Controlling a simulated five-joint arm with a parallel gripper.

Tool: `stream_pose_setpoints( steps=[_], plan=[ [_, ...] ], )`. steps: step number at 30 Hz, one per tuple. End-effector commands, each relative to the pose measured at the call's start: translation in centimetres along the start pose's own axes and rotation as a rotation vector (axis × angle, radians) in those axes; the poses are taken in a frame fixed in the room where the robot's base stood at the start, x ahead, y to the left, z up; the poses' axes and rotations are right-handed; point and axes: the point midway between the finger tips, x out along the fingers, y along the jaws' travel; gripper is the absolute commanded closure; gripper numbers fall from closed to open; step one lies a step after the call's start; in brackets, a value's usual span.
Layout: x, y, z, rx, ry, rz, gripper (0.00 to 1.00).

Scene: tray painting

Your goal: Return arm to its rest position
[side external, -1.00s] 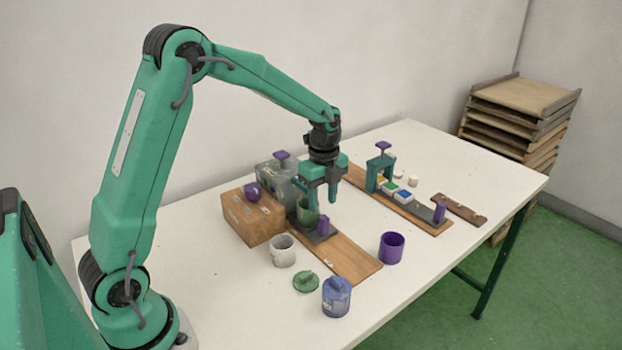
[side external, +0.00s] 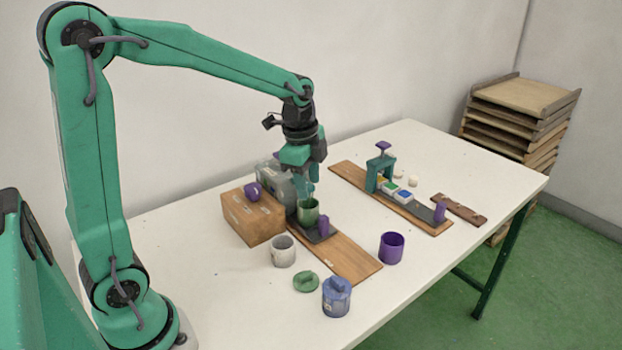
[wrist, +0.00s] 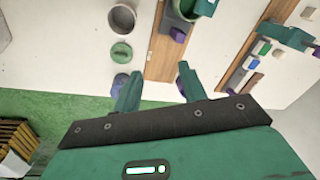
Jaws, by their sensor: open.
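My gripper (side external: 304,188) hangs from my arm just above and behind the green cup (side external: 308,209) in the side view. The wrist view shows its two fingers (wrist: 158,85) spread apart with nothing between them. In the wrist view the cup (wrist: 205,5) is cut by the top edge, beyond the fingers. Its contact with the fingertips cannot be told in the side view.
A cardboard box (side external: 252,218) and a grey box (side external: 272,178) stand beside the gripper. A white cup (side external: 282,251), green lid (side external: 306,282), blue jar (side external: 336,297) and purple cup (side external: 391,247) stand in front. A second board (side external: 350,178) carries a green arch (side external: 379,173) and paint blocks.

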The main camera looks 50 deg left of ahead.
Motion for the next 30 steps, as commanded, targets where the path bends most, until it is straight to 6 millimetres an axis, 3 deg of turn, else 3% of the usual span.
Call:
stream_pose_setpoints(
  steps=[6, 15, 30],
  plan=[
    [-3.4, 3.1, 0.5, -0.213, 0.038, -0.062, 0.58],
    [-6.5, 7.7, 1.6, -0.51, 0.112, -0.125, 0.58],
    [-8.3, 14.7, 3.8, -0.975, 0.274, -0.174, 0.58]
  ],
)
